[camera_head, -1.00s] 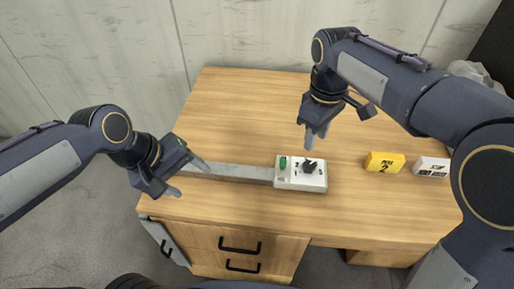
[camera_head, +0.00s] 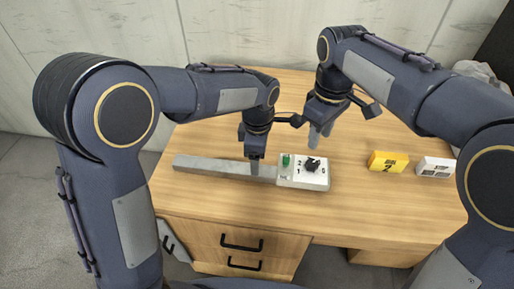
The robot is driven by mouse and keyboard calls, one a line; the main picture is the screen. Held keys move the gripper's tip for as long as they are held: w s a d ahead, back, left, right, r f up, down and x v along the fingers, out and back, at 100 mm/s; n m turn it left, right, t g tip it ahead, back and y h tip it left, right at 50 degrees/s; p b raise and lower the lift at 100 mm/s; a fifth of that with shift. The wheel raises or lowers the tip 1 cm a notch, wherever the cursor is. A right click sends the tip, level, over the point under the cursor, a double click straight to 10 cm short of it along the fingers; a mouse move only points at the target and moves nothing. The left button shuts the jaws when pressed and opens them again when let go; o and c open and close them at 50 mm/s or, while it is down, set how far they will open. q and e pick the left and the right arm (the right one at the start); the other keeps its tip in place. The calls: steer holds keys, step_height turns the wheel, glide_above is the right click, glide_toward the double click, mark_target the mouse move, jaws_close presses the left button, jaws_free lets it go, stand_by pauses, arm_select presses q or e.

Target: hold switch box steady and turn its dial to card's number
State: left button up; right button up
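The switch box (camera_head: 304,182) is white with a black dial (camera_head: 312,165) on top, numbers around it and a green part (camera_head: 286,160) at its left. It sits on the table at the end of a long grey bar (camera_head: 205,167). The yellow card (camera_head: 388,162) stands right of it and reads 2. My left gripper (camera_head: 255,168) points down at the bar just left of the box; its finger gap is hard to make out. My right gripper (camera_head: 319,138) hangs above and behind the box, clear of the dial, with its fingers slightly apart and nothing between them.
A white block (camera_head: 435,167) with dark markings lies right of the yellow card. The wooden table (camera_head: 225,195) is otherwise clear around the box. Drawers with black handles (camera_head: 241,243) are below its front edge.

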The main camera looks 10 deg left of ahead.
arm_select(q)
steer(key=shift+f, duration=2.75)
steer(key=shift+c, duration=0.4)
jaws_close()
arm_select(e)
steer(key=o, duration=0.4)
steer(key=shift+s, duration=0.1)
steer(key=shift+c, duration=0.2)
steer(key=m+t, duration=0.4)
steer(key=m, duration=0.5)
glide_toward(313, 163)
steer(key=shift+m+t, duration=0.3)
steer(key=x, duration=0.8)
steer(key=shift+s+f, duration=0.1)
steer(key=shift+f, duration=0.2)
